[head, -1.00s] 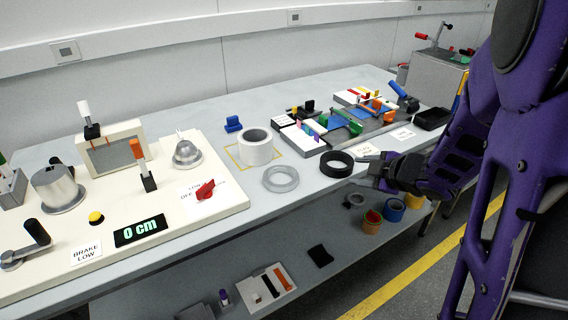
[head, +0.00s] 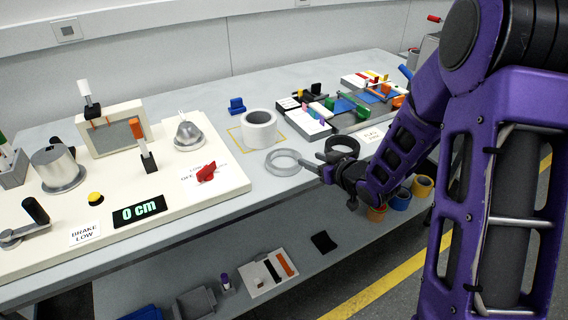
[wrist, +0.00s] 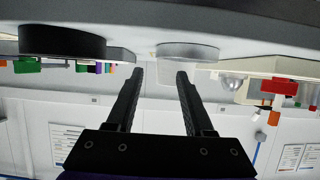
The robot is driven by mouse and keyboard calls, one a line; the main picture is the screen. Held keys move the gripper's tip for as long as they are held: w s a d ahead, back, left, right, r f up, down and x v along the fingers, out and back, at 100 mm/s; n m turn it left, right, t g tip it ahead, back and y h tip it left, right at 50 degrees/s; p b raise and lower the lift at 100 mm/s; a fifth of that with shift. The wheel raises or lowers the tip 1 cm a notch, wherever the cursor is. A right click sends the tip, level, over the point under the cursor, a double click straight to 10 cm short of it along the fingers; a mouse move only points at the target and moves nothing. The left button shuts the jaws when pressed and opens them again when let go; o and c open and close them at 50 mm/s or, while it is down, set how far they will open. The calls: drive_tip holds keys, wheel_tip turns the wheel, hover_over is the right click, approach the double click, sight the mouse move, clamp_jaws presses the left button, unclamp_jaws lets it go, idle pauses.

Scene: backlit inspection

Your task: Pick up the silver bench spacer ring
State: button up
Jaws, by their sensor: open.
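The silver bench spacer ring (head: 283,170) lies flat on the grey bench, near its front edge, in the head view. My gripper (head: 310,160) is open and empty just right of the ring, its fingers pointing left toward it. The fingertips look close to the ring's right side; I cannot tell whether they touch. In the upside-down wrist view my two fingers (wrist: 158,72) are apart with nothing between them.
A taller white ring (head: 259,132) stands behind, inside a yellow outline. A black ring (head: 345,142) is partly hidden behind my gripper. A cream control panel (head: 225,178) with a red knob (head: 206,171) lies left of the ring. Blocks and trays fill the bench at the back right.

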sight(299, 156)
drive_tip(key=shift+x, duration=3.6)
drive_tip(key=shift+d, duration=0.1)
drive_tip(key=c, duration=0.8)
drive_tip(key=shift+f, duration=0.1)
clamp_jaws()
drive_tip(key=shift+s, duration=0.15)
